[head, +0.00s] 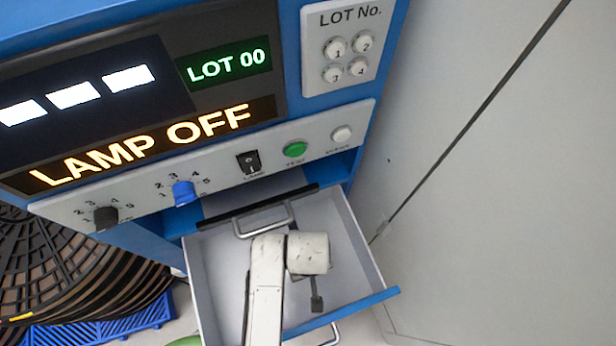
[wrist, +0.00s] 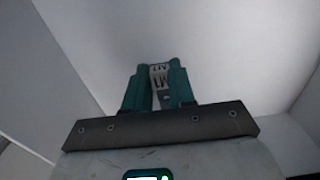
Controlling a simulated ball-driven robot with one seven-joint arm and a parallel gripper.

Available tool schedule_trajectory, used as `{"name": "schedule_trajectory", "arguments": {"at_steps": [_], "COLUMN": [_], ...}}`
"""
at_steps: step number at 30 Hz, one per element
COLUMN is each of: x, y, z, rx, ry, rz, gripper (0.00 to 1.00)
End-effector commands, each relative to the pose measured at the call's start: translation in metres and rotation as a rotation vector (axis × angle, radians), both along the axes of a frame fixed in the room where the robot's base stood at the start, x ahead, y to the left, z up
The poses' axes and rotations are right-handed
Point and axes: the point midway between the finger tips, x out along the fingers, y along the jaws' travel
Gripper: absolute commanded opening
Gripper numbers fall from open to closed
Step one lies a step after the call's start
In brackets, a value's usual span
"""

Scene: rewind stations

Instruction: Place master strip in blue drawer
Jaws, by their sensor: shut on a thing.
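The blue drawer (head: 215,285) is pulled open under the station's panel; it has a pale inside and a blue front edge. My arm reaches over it in the head view, hiding part of its floor. In the wrist view my gripper (wrist: 158,72) has teal fingers shut on the master strip (wrist: 160,80), a small pale piece with dark letters, of which an M shows. Pale walls and floor surround the fingers there. I cannot tell whether the strip touches the drawer floor. The strip cannot be made out in the head view.
A metal handle (head: 264,220) with a black bar lies at the drawer's back. The panel (head: 240,165) with knobs and buttons overhangs it; the display (head: 140,145) reads LAMP OFF and LOT 00. Black reels (head: 60,260) stand left, a grey wall (head: 480,180) right.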

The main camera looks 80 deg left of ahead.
Motion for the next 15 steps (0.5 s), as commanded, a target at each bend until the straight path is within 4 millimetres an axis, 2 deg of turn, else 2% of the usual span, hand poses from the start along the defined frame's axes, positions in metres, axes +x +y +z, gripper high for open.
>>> {"name": "schedule_trajectory", "arguments": {"at_steps": [9, 15], "x": [-0.001, 0.0], "y": [0.0, 0.0], "z": [-0.037, -0.036], "rx": [-0.001, 0.0], "ry": [0.0, 0.0], "rz": [0.002, 0.0], "gripper": [0.0, 0.0]}}
